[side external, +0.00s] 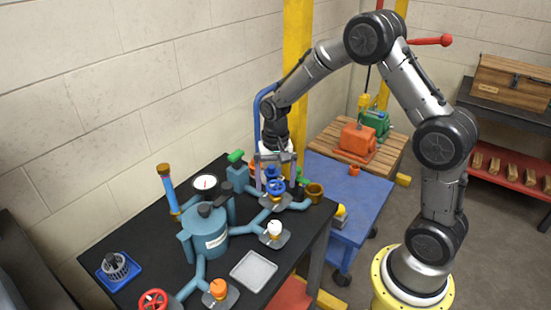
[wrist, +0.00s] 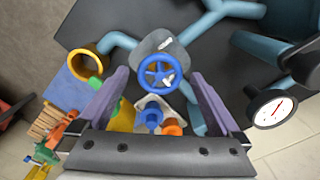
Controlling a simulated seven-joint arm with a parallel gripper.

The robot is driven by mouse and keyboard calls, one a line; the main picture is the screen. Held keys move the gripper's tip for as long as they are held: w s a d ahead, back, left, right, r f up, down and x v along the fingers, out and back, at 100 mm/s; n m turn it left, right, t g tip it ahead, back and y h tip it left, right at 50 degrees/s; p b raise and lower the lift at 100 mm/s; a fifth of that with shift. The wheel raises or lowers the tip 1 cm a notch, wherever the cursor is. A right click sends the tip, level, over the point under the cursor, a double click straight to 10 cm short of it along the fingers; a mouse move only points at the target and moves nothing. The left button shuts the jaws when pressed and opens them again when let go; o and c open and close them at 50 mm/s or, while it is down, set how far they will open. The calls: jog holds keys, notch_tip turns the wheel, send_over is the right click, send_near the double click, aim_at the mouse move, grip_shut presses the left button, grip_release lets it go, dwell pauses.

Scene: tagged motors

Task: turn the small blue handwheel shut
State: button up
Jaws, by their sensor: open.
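The small blue handwheel (side external: 276,187) sits at the right end of the teal piping on the black bench. In the wrist view the spoked blue handwheel (wrist: 161,72) stands over a grey plate (wrist: 160,43), with a small white mark beside it. My gripper (side external: 275,165) points down above the wheel. In the wrist view my gripper (wrist: 160,77) is open, with its two purple fingers on either side of the wheel. I see no finger clearly touching the rim. I cannot tell whether the fingertips are level with it.
A white knob (side external: 274,228), an orange knob (side external: 218,288) and a red handwheel (side external: 153,300) are on nearby pipe branches. A teal tank (side external: 207,238), a gauge (side external: 205,182) and a brass ring (side external: 315,191) stand close. A white tray (side external: 254,271) lies in front. A blue cart (side external: 350,195) is at right.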

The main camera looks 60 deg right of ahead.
notch_tip(320, 180, up, 12)
dwell(0.4)
jog(key=shift+f, duration=0.1)
notch_tip(320, 180, up, 7)
jog(key=t, duration=0.2)
send_over(275, 186)
jog(key=s+a, duration=0.2)
jog(key=s+a+r+n+t, duration=0.25)
jog(key=s+r, duration=0.25)
jog(key=s, duration=0.4)
jog(key=s+a+f+n, duration=0.1)
jog(key=s+f+n, duration=0.1)
jog(key=s, duration=0.4)
jog(key=s+a+f+n+t, duration=0.1)
jog(key=s+f+n, duration=0.1)
jog(key=s+n, duration=0.2)
jog(key=s, duration=0.2)
jog(key=shift+s+f+n, duration=0.3)
jog(key=shift+f+n, duration=0.05)
jog(key=shift+a, duration=0.1)
